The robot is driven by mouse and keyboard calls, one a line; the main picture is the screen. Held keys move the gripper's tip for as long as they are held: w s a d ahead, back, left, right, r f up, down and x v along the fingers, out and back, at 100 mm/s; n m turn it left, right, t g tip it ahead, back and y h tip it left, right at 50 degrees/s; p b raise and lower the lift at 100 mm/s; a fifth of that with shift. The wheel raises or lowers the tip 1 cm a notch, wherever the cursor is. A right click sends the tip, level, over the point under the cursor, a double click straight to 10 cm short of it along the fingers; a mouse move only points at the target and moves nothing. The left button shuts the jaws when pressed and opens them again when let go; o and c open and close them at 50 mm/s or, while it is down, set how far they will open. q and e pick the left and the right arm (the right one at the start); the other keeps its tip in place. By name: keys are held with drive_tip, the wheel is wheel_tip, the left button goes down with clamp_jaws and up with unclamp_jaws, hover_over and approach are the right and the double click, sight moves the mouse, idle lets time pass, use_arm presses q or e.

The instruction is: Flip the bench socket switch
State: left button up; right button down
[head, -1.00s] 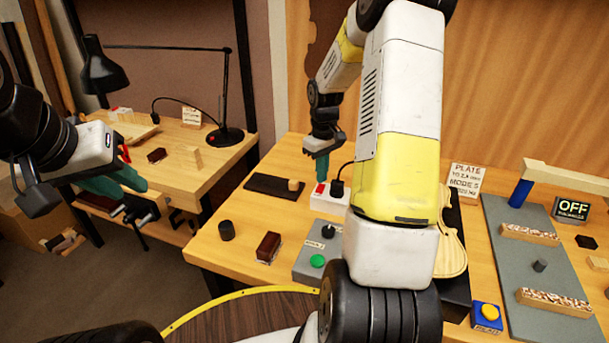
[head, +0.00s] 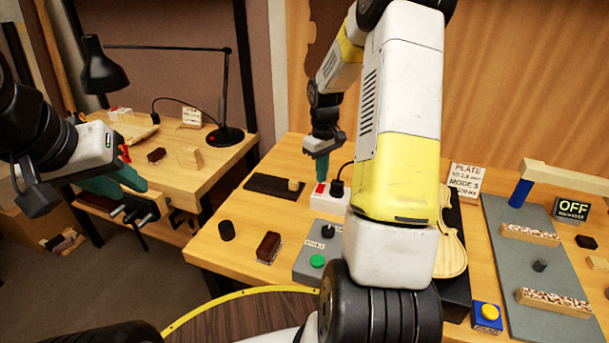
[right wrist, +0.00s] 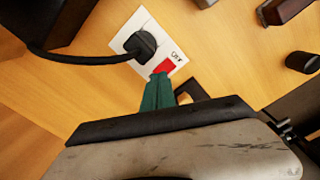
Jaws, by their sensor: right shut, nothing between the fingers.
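The bench socket (head: 327,203) is a white block on the near bench, with a red switch (head: 320,188) on its left part and a black plug beside it. In the right wrist view the red switch (right wrist: 163,67) sits beside the plug (right wrist: 140,46) on the white socket face (right wrist: 151,27). My right gripper (head: 322,180) is shut and empty, pointing down at the switch. Its teal fingertips (right wrist: 160,76) overlap the switch's lower edge; I cannot tell whether they touch. My left gripper (head: 140,185) hangs at the left, away from the socket; its opening is unclear.
A dark strip with a wooden block (head: 293,185) lies left of the socket. A grey box with a green button (head: 317,261) and a brown block (head: 268,247) stand in front. My right arm hides part of the bench and violin plate (head: 451,240). A lamp (head: 225,135) stands on the far-left bench.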

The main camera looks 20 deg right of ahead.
drive_tip(key=shift+f, duration=0.95)
idle(0.3)
drive_tip(key=shift+r, duration=3.55)
drive_tip(key=shift+r, duration=0.1)
wheel_tip(320, 180, up, 6)
drive_tip(key=t, duration=0.1)
hover_over(321, 185)
drive_tip(key=s+a, duration=0.3)
drive_tip(key=s+a+r+m+t, duration=0.2)
drive_tip(key=s+a+r, duration=0.2)
drive_tip(key=s+r, duration=0.3)
drive_tip(key=s+a+r+m+t+y, duration=0.1)
drive_tip(key=s+a+r, duration=0.1)
drive_tip(key=s, duration=0.5)
drive_tip(key=s+a+r+m+t+y, duration=0.1)
drive_tip(key=s+a+r+t, duration=0.1)
drive_tip(key=s+a, duration=0.2)
drive_tip(key=s, duration=0.3)
drive_tip(key=shift+r, duration=0.15)
